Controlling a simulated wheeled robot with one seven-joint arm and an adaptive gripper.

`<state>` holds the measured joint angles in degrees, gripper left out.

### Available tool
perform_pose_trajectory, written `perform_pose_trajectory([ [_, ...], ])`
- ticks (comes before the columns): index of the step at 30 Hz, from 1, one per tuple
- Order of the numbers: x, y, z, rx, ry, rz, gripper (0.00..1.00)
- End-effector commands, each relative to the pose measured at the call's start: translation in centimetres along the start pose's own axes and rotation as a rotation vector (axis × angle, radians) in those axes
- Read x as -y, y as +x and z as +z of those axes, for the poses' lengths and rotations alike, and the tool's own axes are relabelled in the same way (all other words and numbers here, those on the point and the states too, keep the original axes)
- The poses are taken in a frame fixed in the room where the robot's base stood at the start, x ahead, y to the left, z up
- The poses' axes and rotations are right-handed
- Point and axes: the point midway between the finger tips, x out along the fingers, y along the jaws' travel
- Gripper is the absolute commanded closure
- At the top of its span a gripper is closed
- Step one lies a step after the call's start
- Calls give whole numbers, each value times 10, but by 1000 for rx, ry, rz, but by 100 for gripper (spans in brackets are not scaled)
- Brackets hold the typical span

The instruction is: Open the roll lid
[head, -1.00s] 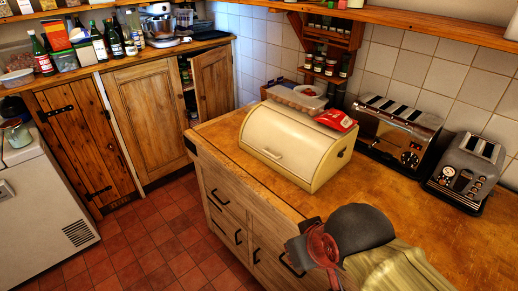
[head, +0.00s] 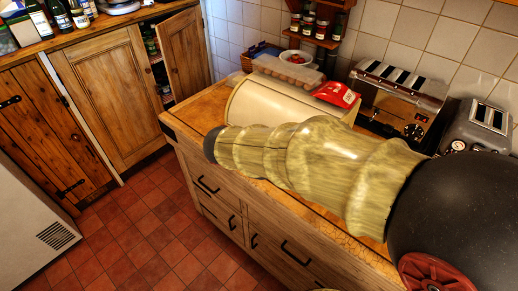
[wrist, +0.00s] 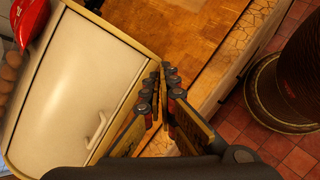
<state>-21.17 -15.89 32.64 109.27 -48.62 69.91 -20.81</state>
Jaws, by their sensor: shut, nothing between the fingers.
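The cream bread bin (head: 262,105) stands on the wooden counter, its front largely hidden behind my arm in the head view. In the wrist view its pale roll lid (wrist: 75,75) is down, with a small light handle (wrist: 97,130) near its lower edge. My gripper (wrist: 165,70) is shut and empty. In that view its fingers are to the right of the handle, beside the bin's front edge and above the counter's front strip. Whether the fingers touch the bin I cannot tell. The head view does not show the fingers.
Two toasters (head: 397,95) (head: 480,125) stand to the right at the tiled wall. Drawers with black handles (head: 297,254) lie below the counter edge. A cupboard door (head: 184,55) stands ajar.

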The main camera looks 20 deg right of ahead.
Motion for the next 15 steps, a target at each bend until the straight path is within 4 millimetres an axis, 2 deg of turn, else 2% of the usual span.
perform_pose_trajectory([
  [1,-9,6,-23,59,-116,53,100],
  [6,-41,10,-91,250,-452,255,100],
  [9,-51,7,-131,344,-606,364,100],
  [12,-55,2,-162,417,-713,449,100],
  [15,-56,-2,-182,463,-779,506,100],
])
